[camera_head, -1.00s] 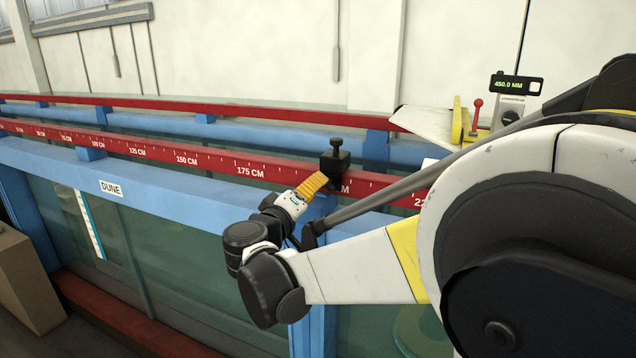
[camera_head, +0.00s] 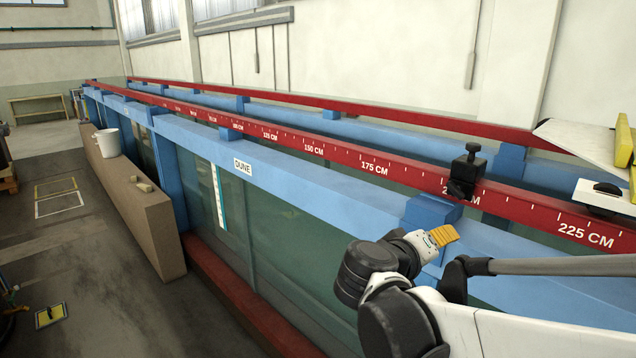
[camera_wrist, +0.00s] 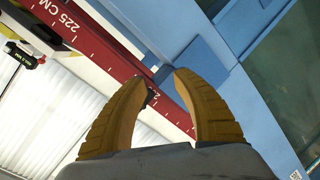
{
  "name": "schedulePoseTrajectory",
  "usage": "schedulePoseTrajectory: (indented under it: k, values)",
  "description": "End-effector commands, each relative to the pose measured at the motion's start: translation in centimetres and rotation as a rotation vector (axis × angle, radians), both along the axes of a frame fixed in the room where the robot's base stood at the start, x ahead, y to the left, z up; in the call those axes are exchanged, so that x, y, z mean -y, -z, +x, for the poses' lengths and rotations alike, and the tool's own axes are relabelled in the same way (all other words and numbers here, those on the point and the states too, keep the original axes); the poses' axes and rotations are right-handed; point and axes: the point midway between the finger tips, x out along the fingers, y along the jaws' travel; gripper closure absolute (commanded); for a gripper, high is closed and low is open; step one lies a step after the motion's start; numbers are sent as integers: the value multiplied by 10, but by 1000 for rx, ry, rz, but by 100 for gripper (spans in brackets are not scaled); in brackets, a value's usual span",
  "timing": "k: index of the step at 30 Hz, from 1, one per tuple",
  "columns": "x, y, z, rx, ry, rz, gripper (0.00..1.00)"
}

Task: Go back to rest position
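My gripper (camera_head: 443,236) has yellow ribbed fingers and is in front of the flume's near side, below and left of the black clamp (camera_head: 466,170). The clamp sits on the red scale rail (camera_head: 374,168) near the 200 cm mark, which it partly covers. My gripper appears apart from it. In the wrist view, the two fingers of my gripper (camera_wrist: 163,78) are spread with a gap between them and hold nothing. The blue frame and red rail show behind the fingers. A small dark part, perhaps the clamp, shows beside the left finger.
The blue flume frame (camera_head: 300,193) with glass below runs away to the left. A white and yellow carriage (camera_head: 604,194) is at the right. A brown block (camera_head: 140,205) bears a white bucket (camera_head: 107,142). Grey floor (camera_head: 80,270) at the left is mostly clear.

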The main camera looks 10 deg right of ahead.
Motion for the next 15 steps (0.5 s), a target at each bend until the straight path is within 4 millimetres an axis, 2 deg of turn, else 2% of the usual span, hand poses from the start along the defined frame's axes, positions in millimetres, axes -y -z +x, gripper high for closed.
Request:
schedulePoseTrajectory:
  k: [1, 3, 6, 9, 10, 12, 15]
  values:
    - [7, 43, -23, -54, -3, 92, 66]
    - [4, 93, -54, -128, -27, 246, 66]
    - [-16, 155, -95, -203, -80, 470, 66]
    - [-44, 201, -130, -234, -140, 671, 66]
    - [-53, 211, -138, -237, -158, 721, 66]
    - [-71, 229, -152, -235, -194, 824, 66]
    - [-91, 243, -165, -222, -233, 925, 66]
